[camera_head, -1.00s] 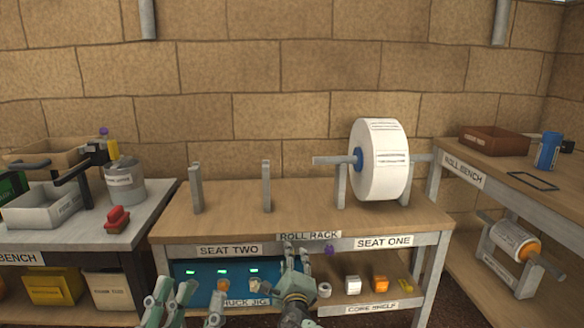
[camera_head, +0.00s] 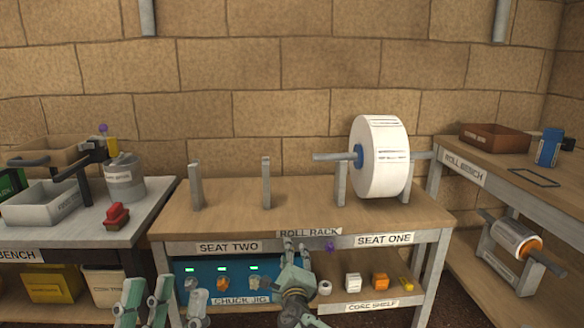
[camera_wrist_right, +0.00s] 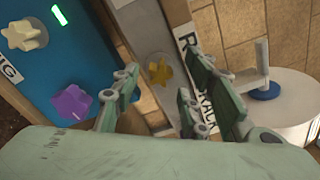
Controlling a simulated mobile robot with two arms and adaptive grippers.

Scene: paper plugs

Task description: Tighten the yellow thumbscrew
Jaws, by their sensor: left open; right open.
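The yellow thumbscrew (camera_wrist_right: 159,71) is a small star-shaped knob on a grey strip beside the roll rack label, seen in the right wrist view. My right gripper (camera_wrist_right: 160,62) is open, with a finger on either side of the thumbscrew in that view; I cannot tell whether they touch it. In the head view my right gripper (camera_head: 295,243) is at the front edge of the roll rack (camera_head: 230,215), and the thumbscrew is hidden behind it. My left gripper (camera_head: 147,288) is open and empty, low in front of the rack's left leg.
The blue chuck jig (camera_head: 238,287) with several knobs sits under the rack. A purple knob (camera_head: 329,246) is just right of my right gripper; a purple one also shows in the right wrist view (camera_wrist_right: 72,103). A white paper roll (camera_head: 382,160) hangs at seat one.

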